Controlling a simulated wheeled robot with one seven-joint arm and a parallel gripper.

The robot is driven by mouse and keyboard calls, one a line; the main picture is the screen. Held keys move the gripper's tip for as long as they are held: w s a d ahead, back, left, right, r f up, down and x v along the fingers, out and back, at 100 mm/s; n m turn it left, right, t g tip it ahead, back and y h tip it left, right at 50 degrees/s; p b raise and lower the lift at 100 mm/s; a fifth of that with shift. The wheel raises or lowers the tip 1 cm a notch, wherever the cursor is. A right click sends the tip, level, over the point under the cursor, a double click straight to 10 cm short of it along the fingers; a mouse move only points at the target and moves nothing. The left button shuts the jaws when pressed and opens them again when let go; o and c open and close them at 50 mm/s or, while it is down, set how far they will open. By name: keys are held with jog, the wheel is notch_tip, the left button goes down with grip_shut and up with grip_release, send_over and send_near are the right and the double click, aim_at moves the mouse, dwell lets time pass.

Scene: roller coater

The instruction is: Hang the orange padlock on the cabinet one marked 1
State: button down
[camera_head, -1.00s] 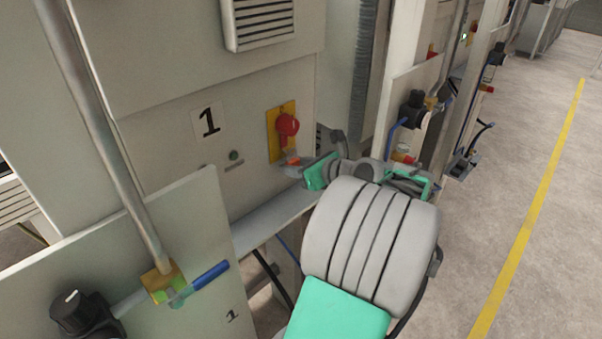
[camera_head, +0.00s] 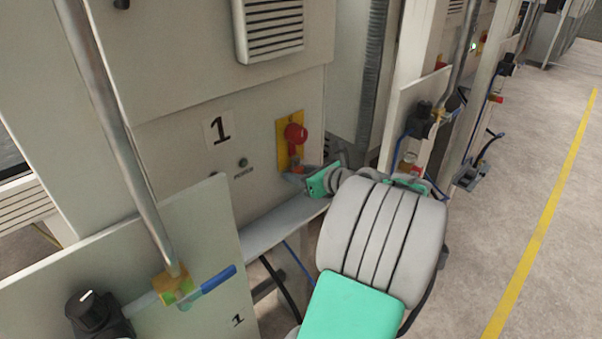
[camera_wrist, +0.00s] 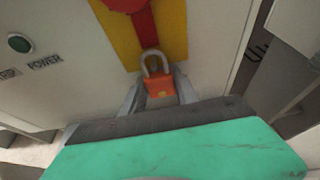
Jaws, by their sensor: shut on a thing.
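The orange padlock (camera_wrist: 161,88) is between the fingers of my gripper (camera_wrist: 160,94) in the wrist view, its grey shackle pointing up. The shackle overlaps the lower end of the red switch handle (camera_wrist: 145,28) on its yellow plate; I cannot tell whether it is through it or only in front. Cabinet one (camera_head: 170,155) carries a black "1" label (camera_head: 218,131). Its red knob (camera_head: 295,133) on the yellow plate (camera_head: 283,150) also shows in the head view. There my gripper (camera_head: 297,172) is just below the plate, and the padlock is mostly hidden.
A green power button (camera_wrist: 19,43) is left of the yellow plate. A ledge (camera_head: 280,222) runs below the cabinet face. A front panel with a blue-handled valve (camera_head: 210,280) and a metal pipe (camera_head: 115,130) stand at the left. Open floor (camera_head: 500,190) lies at the right.

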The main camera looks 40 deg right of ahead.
jog(key=shift+f, duration=0.25)
jog(key=c, duration=1)
grip_release()
jog(key=shift+f, duration=0.1)
jog(key=shift+o, duration=0.7)
jog(key=shift+a+f, duration=0.1)
jog(key=shift+a, duration=0.05)
jog(key=shift+f+y, duration=0.1)
jog(key=shift+y, duration=0.2)
